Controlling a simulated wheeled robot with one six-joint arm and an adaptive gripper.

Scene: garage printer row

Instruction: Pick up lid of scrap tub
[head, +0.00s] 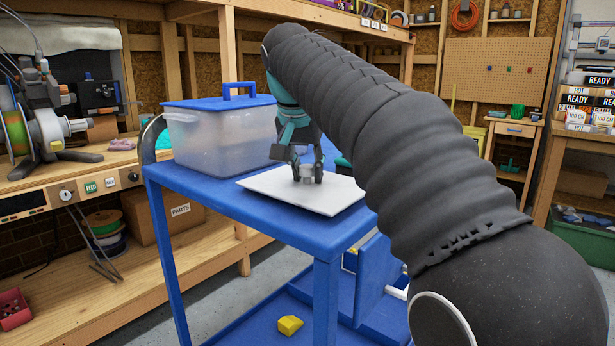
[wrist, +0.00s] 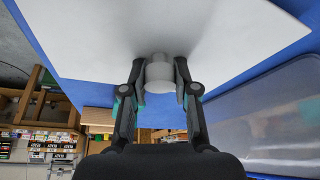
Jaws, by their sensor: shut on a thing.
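A translucent tub (head: 215,138) stands at the back left of the blue cart top, with a blue lid (head: 215,103) on it. The lid has a raised blue handle (head: 240,88). My gripper (head: 307,174) is to the right of the tub and apart from its lid. It points down, shut on a small light grey cylinder (head: 308,173), over a white sheet (head: 330,198). In the wrist view, the cylinder (wrist: 159,72) sits between both fingertips (wrist: 160,75). I cannot tell whether it is fixed to the sheet. The tub's wall (wrist: 275,120) shows at the right there.
The blue cart (head: 275,222) has a lower shelf with a yellow piece (head: 290,325) on it. A wooden workbench (head: 80,180) with a filament spool (head: 14,133) stands at the left. My arm hides part of the cart's right side. Stacked boxes (head: 588,100) stand far right.

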